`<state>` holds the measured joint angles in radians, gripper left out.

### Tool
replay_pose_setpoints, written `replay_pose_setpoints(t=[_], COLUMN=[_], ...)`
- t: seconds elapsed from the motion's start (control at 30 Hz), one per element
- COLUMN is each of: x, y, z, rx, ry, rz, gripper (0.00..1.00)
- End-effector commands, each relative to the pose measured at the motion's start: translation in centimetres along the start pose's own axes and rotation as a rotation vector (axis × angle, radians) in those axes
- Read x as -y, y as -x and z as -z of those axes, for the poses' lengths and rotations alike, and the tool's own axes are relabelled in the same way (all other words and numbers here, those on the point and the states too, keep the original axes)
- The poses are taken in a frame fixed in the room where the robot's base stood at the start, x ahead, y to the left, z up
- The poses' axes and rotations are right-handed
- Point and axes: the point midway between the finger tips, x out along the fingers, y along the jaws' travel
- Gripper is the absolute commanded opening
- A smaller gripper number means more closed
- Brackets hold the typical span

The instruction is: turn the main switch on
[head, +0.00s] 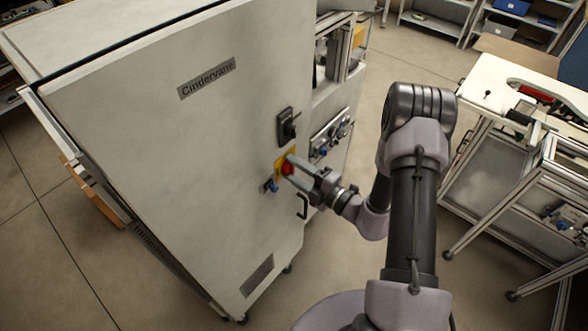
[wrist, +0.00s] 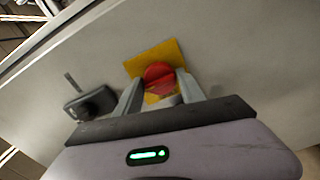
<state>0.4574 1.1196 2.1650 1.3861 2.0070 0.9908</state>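A red knob (head: 287,168) on a yellow plate (head: 279,164) sits on the cabinet's pale front; the wrist view shows the knob (wrist: 159,77) and plate (wrist: 172,52) close ahead. A black rotary switch (head: 287,127) is above it, and shows at left in the wrist view (wrist: 92,103). No readable label shows which one is the main switch. My gripper (head: 292,171) is at the red knob, one finger on each side. In the wrist view the fingers (wrist: 161,88) stand apart around the knob, with little room; I cannot tell whether they touch it.
A blue knob (head: 270,186) is just left of and below the plate. A dark door handle (head: 302,206) is below my gripper. The cabinet carries a "Cindervane" nameplate (head: 207,79). A workbench (head: 512,92) stands at right, with open floor between it and the cabinet.

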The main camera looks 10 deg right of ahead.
Motion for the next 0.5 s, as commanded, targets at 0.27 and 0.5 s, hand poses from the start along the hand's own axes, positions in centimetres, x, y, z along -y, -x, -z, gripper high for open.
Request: replay_pose_setpoints(t=[0.27, 0.5], x=[0.0, 0.1], y=[0.0, 1.3], z=[0.0, -0.1], rx=[0.0, 0.004], ry=[0.0, -0.001], rz=[0.0, 0.0], gripper=[0.65, 0.65])
